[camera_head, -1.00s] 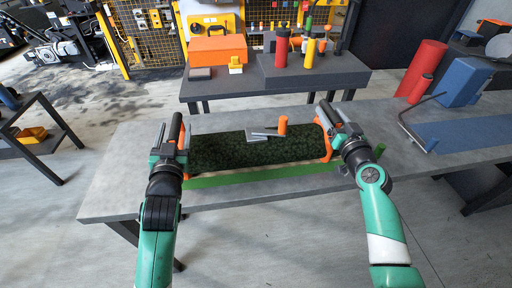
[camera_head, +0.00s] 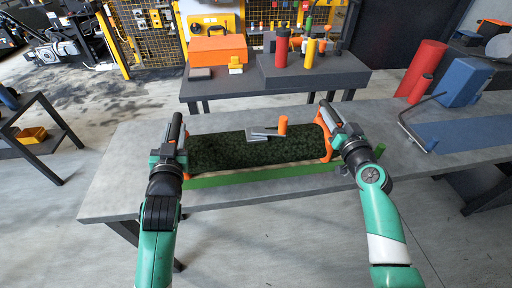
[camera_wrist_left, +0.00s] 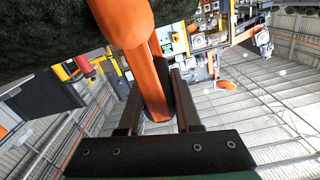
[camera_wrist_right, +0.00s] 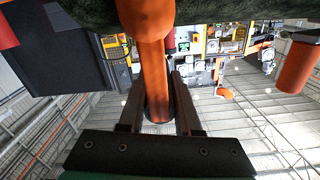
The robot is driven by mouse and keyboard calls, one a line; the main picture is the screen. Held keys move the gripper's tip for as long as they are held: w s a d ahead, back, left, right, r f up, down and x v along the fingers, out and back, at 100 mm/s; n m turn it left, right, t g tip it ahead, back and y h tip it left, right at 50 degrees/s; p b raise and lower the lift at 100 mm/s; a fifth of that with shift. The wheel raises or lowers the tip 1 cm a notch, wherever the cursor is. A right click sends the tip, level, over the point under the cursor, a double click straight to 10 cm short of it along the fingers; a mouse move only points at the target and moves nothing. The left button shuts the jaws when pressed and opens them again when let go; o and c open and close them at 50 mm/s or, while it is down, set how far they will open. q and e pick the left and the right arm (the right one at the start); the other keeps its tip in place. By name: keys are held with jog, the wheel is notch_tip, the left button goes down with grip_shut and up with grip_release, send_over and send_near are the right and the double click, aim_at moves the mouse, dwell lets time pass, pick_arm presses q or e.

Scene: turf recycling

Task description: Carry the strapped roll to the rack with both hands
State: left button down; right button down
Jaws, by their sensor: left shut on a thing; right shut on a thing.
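The dark green turf roll (camera_head: 250,153) lies left to right between my two arms, with an orange strap at each end. My left gripper (camera_head: 171,133) is shut on the left strap (camera_wrist_left: 150,82). My right gripper (camera_head: 331,121) is shut on the right strap (camera_wrist_right: 152,72). In both wrist views the strap runs down between the fingers, with the turf above. A pale strip and a green bar (camera_head: 262,176) show along the roll's near side. I cannot tell which thing is the rack.
An orange cylinder (camera_head: 283,124) and a flat grey tool (camera_head: 257,135) show at the roll's far side. The grey table (camera_head: 105,185) has free room at left. At right are a blue mat (camera_head: 465,133), a metal frame (camera_head: 416,138) and a red roll (camera_head: 423,68).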

dwell(0.8)
